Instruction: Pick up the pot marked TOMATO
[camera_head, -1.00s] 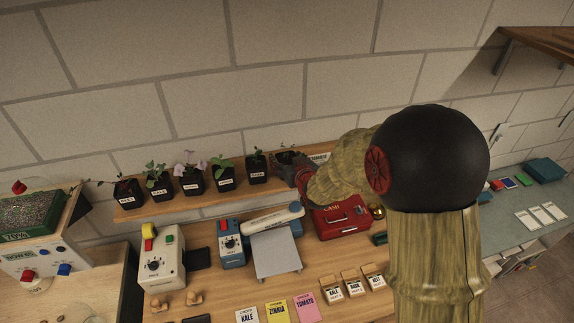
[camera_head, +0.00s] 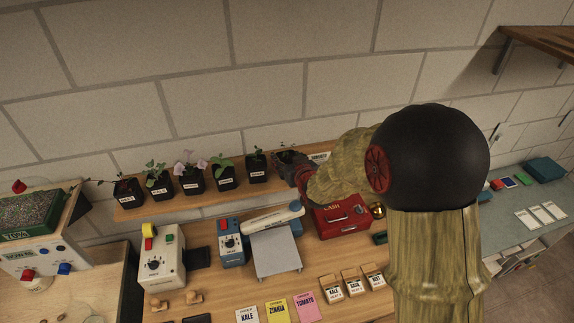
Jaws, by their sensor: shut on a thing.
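A row of small black pots with seedlings stands on a wooden wall shelf (camera_head: 150,211). My gripper (camera_head: 287,165) is at the right end of this row, shut on a dark pot with a small green seedling (camera_head: 287,148). The gripper covers most of that pot, so any marking on its front is hidden. A white label reading TOMATO (camera_head: 319,157) shows just right of the gripper; I cannot tell what it is fixed to. I cannot tell whether the held pot touches the shelf.
The nearest other pot (camera_head: 258,174) stands close left of my gripper. Below are a flat scale (camera_head: 277,252), a red cash box (camera_head: 341,217), control boxes (camera_head: 161,254) and seed packets (camera_head: 307,307). The brick wall is close behind the shelf.

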